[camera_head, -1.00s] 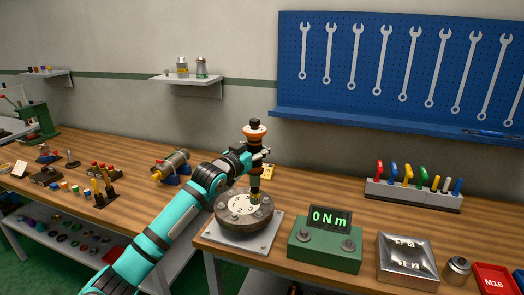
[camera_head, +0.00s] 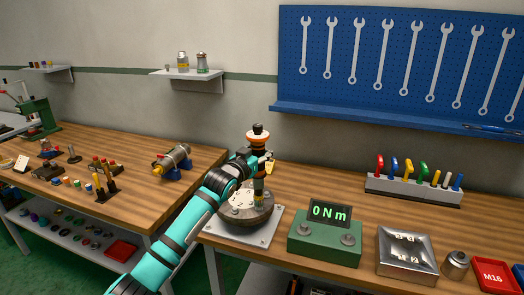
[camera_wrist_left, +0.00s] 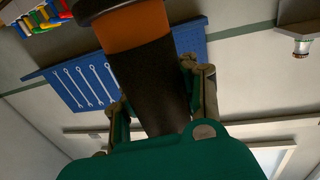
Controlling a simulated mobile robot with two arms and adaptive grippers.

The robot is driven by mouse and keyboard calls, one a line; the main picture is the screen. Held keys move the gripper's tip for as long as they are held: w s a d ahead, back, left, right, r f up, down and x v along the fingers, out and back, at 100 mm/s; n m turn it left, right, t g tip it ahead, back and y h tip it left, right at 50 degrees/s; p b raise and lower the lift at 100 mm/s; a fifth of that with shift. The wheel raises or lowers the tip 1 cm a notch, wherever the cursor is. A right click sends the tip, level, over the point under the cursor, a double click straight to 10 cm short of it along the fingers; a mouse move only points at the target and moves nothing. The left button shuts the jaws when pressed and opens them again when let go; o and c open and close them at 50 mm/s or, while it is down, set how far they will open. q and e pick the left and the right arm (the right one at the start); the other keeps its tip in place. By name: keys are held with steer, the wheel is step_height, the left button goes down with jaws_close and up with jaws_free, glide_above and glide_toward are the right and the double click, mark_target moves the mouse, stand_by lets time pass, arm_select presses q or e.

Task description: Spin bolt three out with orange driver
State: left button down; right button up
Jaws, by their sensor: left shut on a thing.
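The orange driver (camera_head: 258,135) stands upright, with an orange band and black parts. My left gripper (camera_head: 264,166) is shut around its body. In the left wrist view the driver's black body (camera_wrist_left: 150,85) fills the space between the fingers (camera_wrist_left: 160,100), with the orange band above. The driver's lower end is over the right side of the round dark flange (camera_head: 232,217), which has bolts around a pale numbered face. The driver's tip and the bolt under it are too small to tell apart, and the number there is not readable. My right gripper is not in view.
The green torque readout (camera_head: 325,238) shows 0 Nm, just right of the flange's metal plate (camera_head: 258,238). A silver box (camera_head: 406,255), a socket (camera_head: 455,264) and a red M16 tray (camera_head: 495,276) stand farther right. A tool rack (camera_head: 412,190) is behind.

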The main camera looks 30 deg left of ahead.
arm_select(q)
steer(key=shift+r, duration=0.2)
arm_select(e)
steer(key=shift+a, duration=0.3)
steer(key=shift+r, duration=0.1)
arm_select(q)
steer(key=shift+w+p, duration=0.2)
steer(key=shift+p, duration=0.2)
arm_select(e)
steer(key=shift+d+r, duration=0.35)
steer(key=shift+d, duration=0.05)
arm_select(q)
steer(key=shift+f, duration=0.3)
steer(key=shift+p, duration=0.3)
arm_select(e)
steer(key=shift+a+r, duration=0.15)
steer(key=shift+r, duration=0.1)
arm_select(q)
steer(key=shift+f, duration=0.4)
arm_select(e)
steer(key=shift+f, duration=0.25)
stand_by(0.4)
arm_select(q)
steer(key=shift+f+b, duration=0.75)
steer(key=shift+f, duration=0.15)
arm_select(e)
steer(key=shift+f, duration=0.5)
